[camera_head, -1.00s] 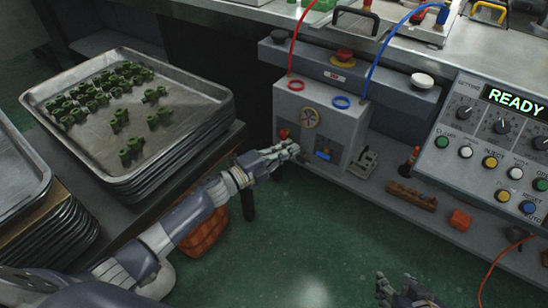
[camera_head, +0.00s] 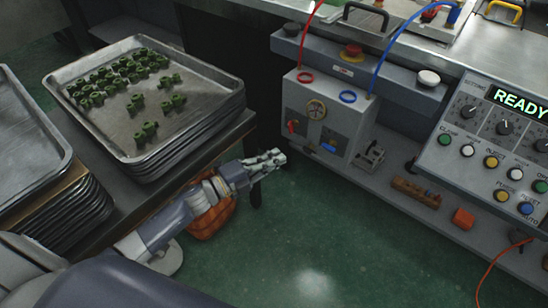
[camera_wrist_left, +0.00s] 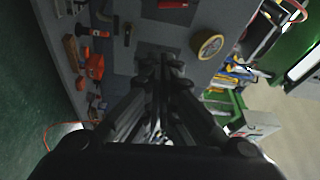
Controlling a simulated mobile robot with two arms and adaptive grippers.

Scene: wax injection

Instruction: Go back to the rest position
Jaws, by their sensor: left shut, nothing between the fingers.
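My left gripper (camera_head: 277,157) is shut and empty in the head view. It is over the green floor, between the tray table and the grey machine, apart from both. In the left wrist view its fingers (camera_wrist_left: 160,65) are together, with nothing between them. My right gripper is out of the head view.
A stack of metal trays (camera_head: 150,163) with several green parts (camera_head: 138,101) on top stands on the left table. The grey box (camera_head: 330,120) with red and blue hoses and the control panel (camera_head: 490,140) reading READY stand at right. An orange basket (camera_head: 212,218) sits below my left arm.

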